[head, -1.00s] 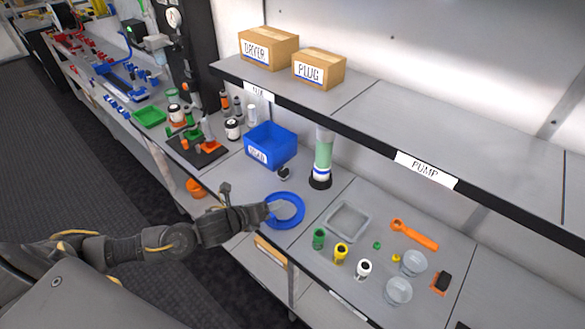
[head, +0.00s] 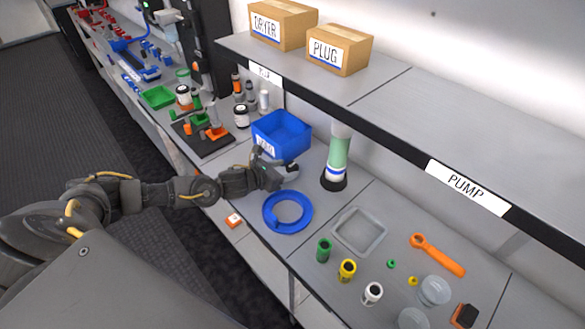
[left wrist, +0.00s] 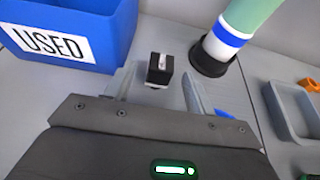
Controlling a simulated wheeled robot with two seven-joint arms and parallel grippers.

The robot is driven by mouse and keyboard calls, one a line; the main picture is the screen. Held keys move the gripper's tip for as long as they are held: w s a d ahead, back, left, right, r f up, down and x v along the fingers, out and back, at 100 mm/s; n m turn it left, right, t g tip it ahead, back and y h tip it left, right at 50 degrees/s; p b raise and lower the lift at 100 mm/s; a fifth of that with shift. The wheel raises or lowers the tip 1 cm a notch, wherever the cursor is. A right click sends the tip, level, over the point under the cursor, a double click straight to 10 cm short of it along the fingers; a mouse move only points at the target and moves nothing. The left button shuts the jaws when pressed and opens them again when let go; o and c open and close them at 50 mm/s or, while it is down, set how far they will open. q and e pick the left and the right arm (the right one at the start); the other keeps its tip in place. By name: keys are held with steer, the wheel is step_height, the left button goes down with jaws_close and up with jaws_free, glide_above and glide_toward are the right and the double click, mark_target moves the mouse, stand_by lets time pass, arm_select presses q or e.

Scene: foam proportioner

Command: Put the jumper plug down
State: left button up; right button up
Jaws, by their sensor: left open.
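A small black plug with a pale top, which I take to be the jumper plug (left wrist: 160,68), stands on the grey bench. In the left wrist view it sits between and just beyond my open fingers, with no finger visibly pressing it. In the head view my left gripper (head: 279,173) reaches in from the left beside it, partly hiding the plug (head: 291,170). A blue bin marked USED (left wrist: 62,38) stands at its left in the wrist view; in the head view the bin (head: 283,132) is just behind. My right gripper is out of view.
A green and white column on a black base (head: 337,165) stands right of the plug. A blue ring (head: 287,229) lies in front. A grey tray (head: 358,231) and several small parts lie further right. A shelf (head: 390,110) overhangs the back.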

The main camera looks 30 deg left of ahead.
mark_target(288, 168)
arm_select(q)
steer(key=shift+w+d+f, duration=0.1)
steer(key=shift+w+f, duration=0.05)
steer(key=shift+w, duration=0.2)
steer(key=shift+w+d+p, duration=0.1)
steer(key=shift+w+p, duration=0.1)
steer(key=shift+p, duration=0.15)
steer(key=p+x, duration=0.1)
steer(key=x, duration=0.2)
steer(key=shift+w+d+f, duration=0.1)
steer(key=shift+w+f, duration=0.1)
steer(key=shift+f, duration=0.05)
steer(key=shift+w+d+f+p, duration=0.15)
steer(key=shift+w+f+p, duration=0.15)
steer(key=shift+w, duration=0.1)
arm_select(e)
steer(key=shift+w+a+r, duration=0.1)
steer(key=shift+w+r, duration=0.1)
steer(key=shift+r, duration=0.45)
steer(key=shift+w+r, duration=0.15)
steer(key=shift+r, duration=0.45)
arm_select(q)
steer(key=shift+c, duration=0.3)
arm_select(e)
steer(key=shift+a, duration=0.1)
arm_select(q)
steer(key=c, duration=1)
